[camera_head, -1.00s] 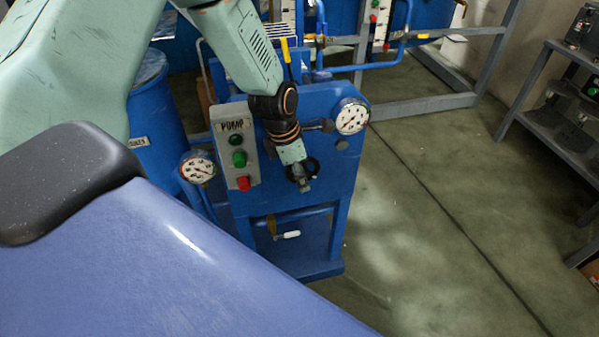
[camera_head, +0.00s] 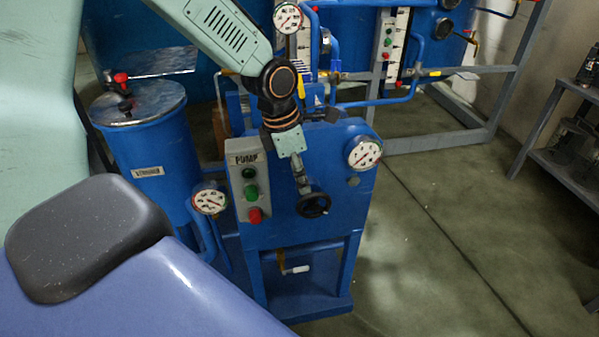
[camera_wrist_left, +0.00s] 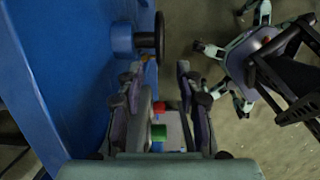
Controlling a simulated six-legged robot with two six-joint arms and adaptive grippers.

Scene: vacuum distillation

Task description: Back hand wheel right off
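The black hand wheel (camera_head: 313,205) sits on the front of the blue pump panel (camera_head: 290,225), right of the grey PUMP button box (camera_head: 246,190). My left gripper (camera_head: 304,186) points down just above the wheel in the head view and partly overlaps its upper edge. In the left wrist view my gripper (camera_wrist_left: 160,80) has its fingers apart with nothing between them. The wheel (camera_wrist_left: 159,38) shows edge-on there, beyond the fingertips and apart from them. My right gripper is not in view.
Pressure gauges flank the panel, one at its right (camera_head: 363,153) and one at its left (camera_head: 209,201). A blue tank (camera_head: 150,150) stands at the left. A grey shelf (camera_head: 560,170) is at the far right. The floor right of the panel is clear.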

